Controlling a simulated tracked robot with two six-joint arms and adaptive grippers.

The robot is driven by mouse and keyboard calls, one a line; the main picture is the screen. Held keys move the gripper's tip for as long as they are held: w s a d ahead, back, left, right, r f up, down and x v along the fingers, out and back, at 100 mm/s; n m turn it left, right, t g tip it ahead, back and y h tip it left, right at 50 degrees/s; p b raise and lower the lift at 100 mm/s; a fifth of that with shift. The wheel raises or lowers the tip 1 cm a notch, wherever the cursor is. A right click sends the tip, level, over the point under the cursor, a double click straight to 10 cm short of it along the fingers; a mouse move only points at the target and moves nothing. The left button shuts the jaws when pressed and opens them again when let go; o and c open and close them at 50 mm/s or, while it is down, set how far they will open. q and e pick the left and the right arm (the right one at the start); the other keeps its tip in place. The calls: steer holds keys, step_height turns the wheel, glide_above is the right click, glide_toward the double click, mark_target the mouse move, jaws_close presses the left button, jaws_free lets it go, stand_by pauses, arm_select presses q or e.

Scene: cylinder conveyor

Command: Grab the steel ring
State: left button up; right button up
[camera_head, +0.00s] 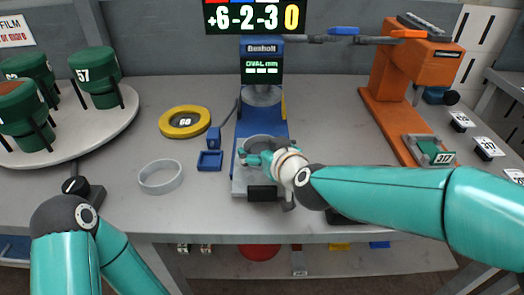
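A light grey steel ring (161,177) lies flat on the grey table at the left of centre, with nothing touching it. My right gripper (255,158) is over the front of the blue gauge stand (240,172), to the right of the ring and apart from it. It partly covers a round grey part of the stand; I cannot tell whether its fingers are open or shut. My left arm bends at the lower left, and its gripper is not in view.
A yellow "GO" ring (170,122) and a small blue tray (209,161) lie near the steel ring. A white turntable (110,125) with green cylinders stands at the left. An orange press (385,95) stands at the right. The table just around the steel ring is clear.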

steer(key=c, duration=0.3)
steer(key=shift+r, duration=0.15)
